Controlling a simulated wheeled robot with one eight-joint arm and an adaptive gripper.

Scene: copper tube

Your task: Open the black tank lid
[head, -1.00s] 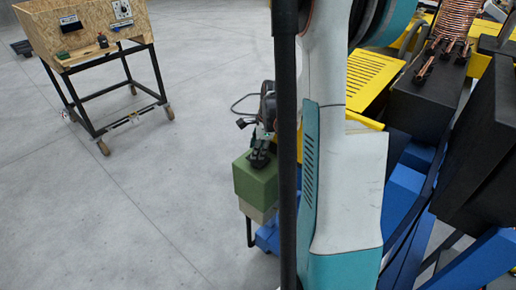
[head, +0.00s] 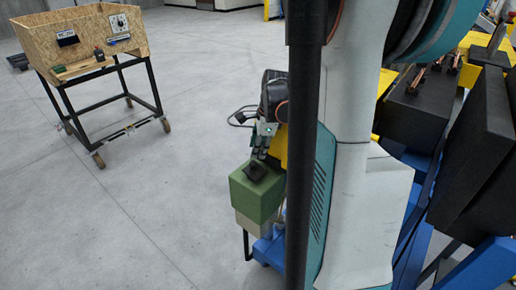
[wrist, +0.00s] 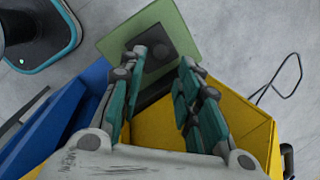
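A black tank (head: 415,108) stands at the right in the head view with copper fittings on it. A large black slab (head: 475,165) leans beside it at the right edge; I cannot tell whether it is the tank's lid. My gripper (head: 262,157) is left of my arm, pointing down over a green box (head: 257,195) with a small black piece (head: 254,171) on top. In the wrist view my gripper (wrist: 163,65) has its fingers apart, with the green box (wrist: 190,38) beyond the tips. Nothing is clearly held. My arm hides much of the middle.
A yellow bin (wrist: 240,120) and a blue part (wrist: 75,115) flank my fingers in the wrist view. A wooden cart (head: 95,55) on a black wheeled frame stands at the far left. Blue frame parts (head: 480,262) lie below the black slab.

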